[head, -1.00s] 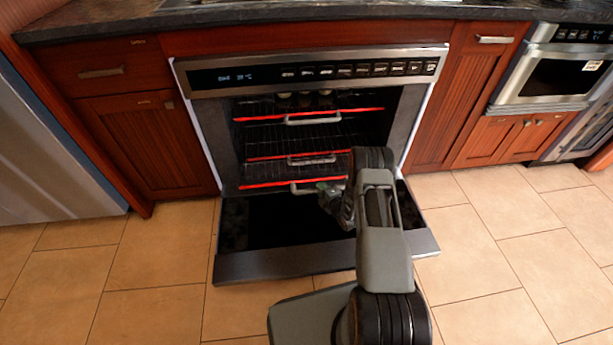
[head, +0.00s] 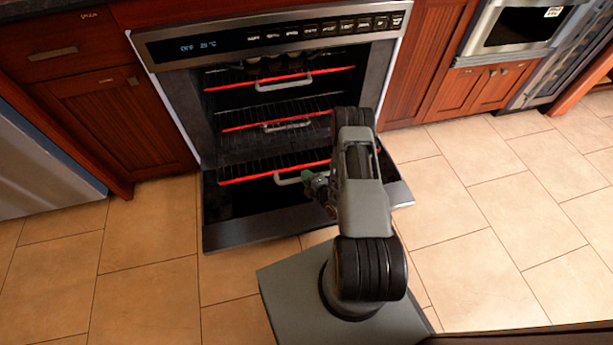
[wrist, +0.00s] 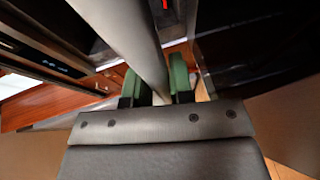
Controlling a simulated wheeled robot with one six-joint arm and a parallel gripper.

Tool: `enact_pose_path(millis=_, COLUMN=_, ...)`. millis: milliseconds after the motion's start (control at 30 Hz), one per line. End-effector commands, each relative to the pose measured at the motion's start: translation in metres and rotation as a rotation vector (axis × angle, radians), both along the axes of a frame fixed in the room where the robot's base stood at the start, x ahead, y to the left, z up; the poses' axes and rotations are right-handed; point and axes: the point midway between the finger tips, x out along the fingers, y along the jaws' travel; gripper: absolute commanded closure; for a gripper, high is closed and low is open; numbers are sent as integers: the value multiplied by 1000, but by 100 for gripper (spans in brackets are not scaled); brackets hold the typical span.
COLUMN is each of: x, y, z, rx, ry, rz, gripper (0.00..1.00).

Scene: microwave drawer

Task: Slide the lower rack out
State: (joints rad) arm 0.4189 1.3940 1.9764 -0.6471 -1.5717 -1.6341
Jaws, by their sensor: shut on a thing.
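The oven (head: 165,50) stands open with its door (head: 250,232) folded down flat. The lower rack (head: 245,170) has a red front edge and a grey handle (head: 290,180), and it sticks out over the open door. My gripper (head: 316,184) is at the right part of this handle. In the wrist view my gripper's green fingers (wrist: 155,84) are shut on a grey bar (wrist: 138,45), the handle.
Two more racks sit above inside the oven: a middle rack (head: 275,122) and an upper rack (head: 280,82), both with red fronts and handles. Wooden cabinets (head: 110,120) flank the oven. The tiled floor (head: 470,230) is clear on the right.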

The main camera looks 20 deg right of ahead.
Motion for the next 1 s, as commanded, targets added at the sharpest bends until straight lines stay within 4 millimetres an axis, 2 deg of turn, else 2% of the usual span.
enact_pose_path(millis=67, x=1, y=-2, z=0, rx=-1, ry=-2, rz=-5, gripper=100)
enact_pose_path(millis=100, x=1, y=-2, z=0, rx=-1, ry=-2, rz=-5, gripper=77)
enact_pose_path(millis=333, x=1, y=-1, z=0, rx=0, ry=-1, rz=-2, gripper=55)
enact_pose_path(millis=667, x=-4, y=-2, z=1, rx=-1, ry=1, rz=-2, gripper=54)
enact_pose_path(millis=767, x=-15, y=-6, z=4, rx=1, ry=4, rz=-5, gripper=54)
enact_pose_path(millis=1000, x=-62, y=-18, z=14, rx=3, ry=4, rz=-11, gripper=54)
